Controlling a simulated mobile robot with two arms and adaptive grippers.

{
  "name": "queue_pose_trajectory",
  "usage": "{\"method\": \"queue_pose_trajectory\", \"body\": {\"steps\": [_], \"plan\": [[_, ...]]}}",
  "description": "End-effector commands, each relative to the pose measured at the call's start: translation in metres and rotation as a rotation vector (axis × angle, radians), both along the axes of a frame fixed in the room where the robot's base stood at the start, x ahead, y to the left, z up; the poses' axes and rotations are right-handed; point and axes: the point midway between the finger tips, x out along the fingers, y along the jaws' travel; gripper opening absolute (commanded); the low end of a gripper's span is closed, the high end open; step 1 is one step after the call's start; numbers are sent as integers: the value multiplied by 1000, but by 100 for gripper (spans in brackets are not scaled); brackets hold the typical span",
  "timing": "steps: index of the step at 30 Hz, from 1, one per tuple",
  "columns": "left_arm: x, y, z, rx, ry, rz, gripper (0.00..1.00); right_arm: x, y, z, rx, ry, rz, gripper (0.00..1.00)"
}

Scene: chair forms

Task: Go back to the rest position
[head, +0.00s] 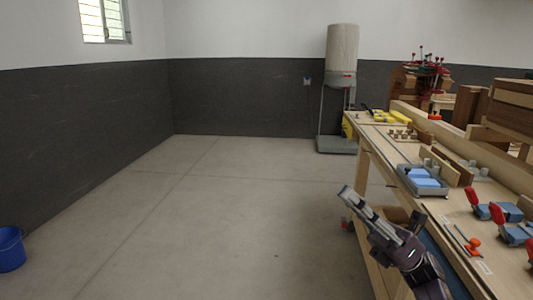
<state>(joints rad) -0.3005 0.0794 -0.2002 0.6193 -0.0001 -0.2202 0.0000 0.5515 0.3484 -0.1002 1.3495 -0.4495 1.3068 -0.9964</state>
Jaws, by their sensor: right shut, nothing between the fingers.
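My right gripper (349,197) is in the lower right of the head view, at the end of my dark arm. It is shut and holds nothing. It hangs over the floor just left of the long wooden workbench (455,207), near the bench's front leg and lower shelf. The arm overlaps the bench edge in the picture; whether it touches cannot be told. My left gripper is not in view.
On the bench are a grey tray with blue blocks (423,181), several red-and-blue tools (480,204) and an orange-handled tool (472,243). A dust collector (341,62) stands at the back wall. A blue bucket (11,250) is at left. The middle floor is clear.

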Motion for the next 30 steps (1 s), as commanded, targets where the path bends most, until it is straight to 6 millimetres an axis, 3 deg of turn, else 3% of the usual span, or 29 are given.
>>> {"method": "queue_pose_trajectory", "body": {"steps": [4,8,11,14,18,22,24,30], "plan": [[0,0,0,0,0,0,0,52,-25,12,126,254,-22,0],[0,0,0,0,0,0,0,106,-59,11,292,528,-27,0],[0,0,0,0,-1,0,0,151,-92,-2,463,764,-18,0],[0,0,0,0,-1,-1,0,189,-125,-29,655,993,3,0],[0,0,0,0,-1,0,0,224,-163,-77,925,1262,39,0],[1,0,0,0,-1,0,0,241,-188,-127,1165,1461,68,0],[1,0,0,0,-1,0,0,246,-197,-155,1295,1554,83,0],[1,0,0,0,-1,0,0,230,-191,-281,1368,1717,-16,0]]}}
